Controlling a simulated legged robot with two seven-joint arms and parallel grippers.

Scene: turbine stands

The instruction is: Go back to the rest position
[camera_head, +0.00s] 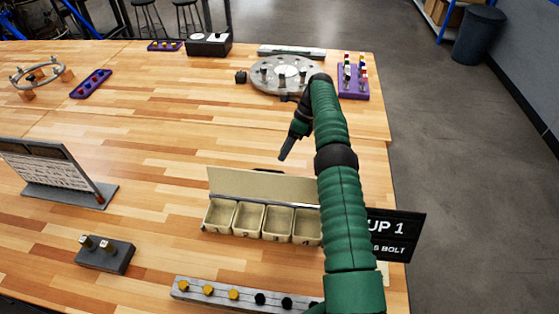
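My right arm comes in from the bottom right in green segments and bends at the top. My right gripper (287,151) is black and hangs down and to the left over the bare wood, behind the four-part bin. Its fingers look like one narrow shape, so I cannot tell whether they are open or shut. No object shows at its tips. My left gripper and arm are not in view.
A beige bin (252,204) and a bolt rail (213,299) stand in front. A round metal disc (257,85) and purple rack (351,95) stand behind the arm. A sign (400,232) is at the right edge. The table's (170,130) middle is clear.

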